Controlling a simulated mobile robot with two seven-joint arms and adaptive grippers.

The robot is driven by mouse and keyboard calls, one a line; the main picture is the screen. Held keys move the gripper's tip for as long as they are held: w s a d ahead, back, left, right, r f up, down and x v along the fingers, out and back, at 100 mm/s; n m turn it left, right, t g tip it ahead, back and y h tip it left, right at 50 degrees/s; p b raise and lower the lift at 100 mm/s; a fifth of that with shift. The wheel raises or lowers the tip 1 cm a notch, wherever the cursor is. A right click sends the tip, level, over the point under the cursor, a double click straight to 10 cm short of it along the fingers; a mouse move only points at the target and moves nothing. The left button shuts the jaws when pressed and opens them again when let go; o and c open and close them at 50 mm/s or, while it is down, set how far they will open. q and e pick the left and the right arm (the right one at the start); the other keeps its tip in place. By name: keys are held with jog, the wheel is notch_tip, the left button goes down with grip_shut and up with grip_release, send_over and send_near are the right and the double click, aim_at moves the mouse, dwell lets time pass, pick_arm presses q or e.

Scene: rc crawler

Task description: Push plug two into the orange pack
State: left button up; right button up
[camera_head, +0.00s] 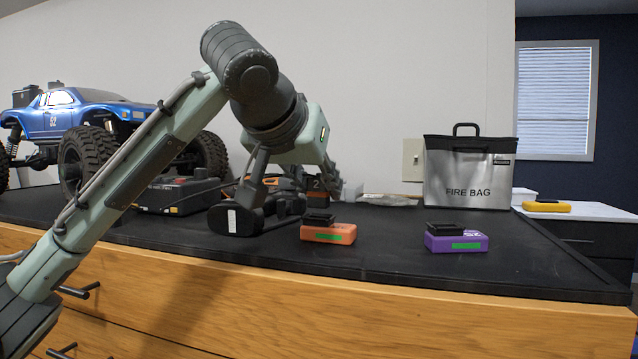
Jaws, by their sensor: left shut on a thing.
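The orange pack (328,234) lies on the black bench mat, with a green label on its front and a black part on top. A dark piece marked 2 (317,184), which looks like plug two, is behind it and slightly left. My left gripper (327,178) is at that piece, shut on it. The wrist hides much of the fingers, so the exact hold is hard to see. The plug appears behind the pack, not in it. My right gripper is out of view.
A purple pack (456,239) lies to the right. A silver fire bag (467,172) stands behind it. A blue RC truck (85,116) and a dark charger box (178,195) are at left, partly behind my arm. A yellow pack (546,206) lies on a far white surface. The mat's right front is clear.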

pick_arm(q)
jog(key=shift+f+b, duration=0.7)
jog(key=shift+f, duration=0.5)
jog(key=o, duration=1)
jog(key=shift+s+r, duration=0.1)
jog(key=v, duration=1.2)
jog(key=shift+a, duration=0.1)
